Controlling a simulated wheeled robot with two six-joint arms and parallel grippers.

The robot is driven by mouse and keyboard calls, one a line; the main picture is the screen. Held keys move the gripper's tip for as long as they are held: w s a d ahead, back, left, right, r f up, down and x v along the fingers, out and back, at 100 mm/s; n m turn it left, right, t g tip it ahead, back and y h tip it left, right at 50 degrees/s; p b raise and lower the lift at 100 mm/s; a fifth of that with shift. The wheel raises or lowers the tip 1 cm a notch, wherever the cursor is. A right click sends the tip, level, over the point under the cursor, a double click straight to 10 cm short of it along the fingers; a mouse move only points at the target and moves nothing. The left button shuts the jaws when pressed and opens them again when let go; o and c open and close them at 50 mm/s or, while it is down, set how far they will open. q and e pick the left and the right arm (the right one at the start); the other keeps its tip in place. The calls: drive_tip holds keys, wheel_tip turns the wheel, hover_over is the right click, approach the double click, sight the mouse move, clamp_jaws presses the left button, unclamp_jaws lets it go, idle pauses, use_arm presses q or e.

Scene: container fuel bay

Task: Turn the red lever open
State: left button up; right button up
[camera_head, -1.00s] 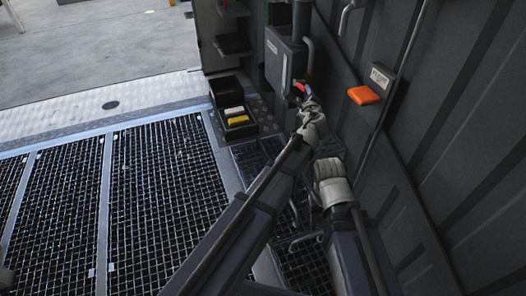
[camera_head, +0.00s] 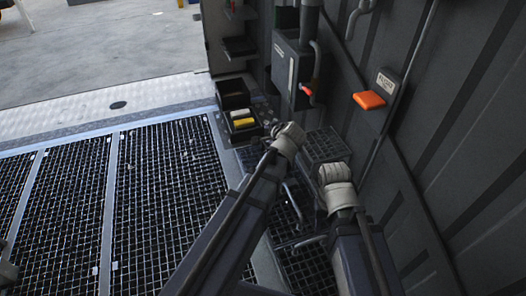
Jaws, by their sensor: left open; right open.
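The red lever (camera_head: 307,91) is small and sits on the lower right side of the grey box (camera_head: 291,68) on the dark wall. It slants down to the right, with a bright red-orange end. My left gripper (camera_head: 290,133) is below and slightly left of the lever, apart from it. It is open and empty, though its fingers are hard to make out behind the pale wrist. My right gripper (camera_head: 336,178) is lower and further right, also clear of the lever. It is open, but its fingers are mostly hidden.
An orange block (camera_head: 369,100) sticks out from the wall below a label plate (camera_head: 387,80). A black bin (camera_head: 236,98) with yellow and white items stands left of the grey box. Open metal grating (camera_head: 165,190) covers the floor to the left.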

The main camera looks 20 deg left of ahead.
use_arm(q)
drive_tip(key=s+a+f+n+g+h, duration=0.1)
drive_tip(key=s+f+n+g, duration=0.1)
drive_tip(key=s, duration=0.3)
drive_tip(key=shift+s+f+n, duration=0.25)
drive_tip(key=shift+f+n, duration=0.4)
drive_tip(key=shift+n, duration=0.05)
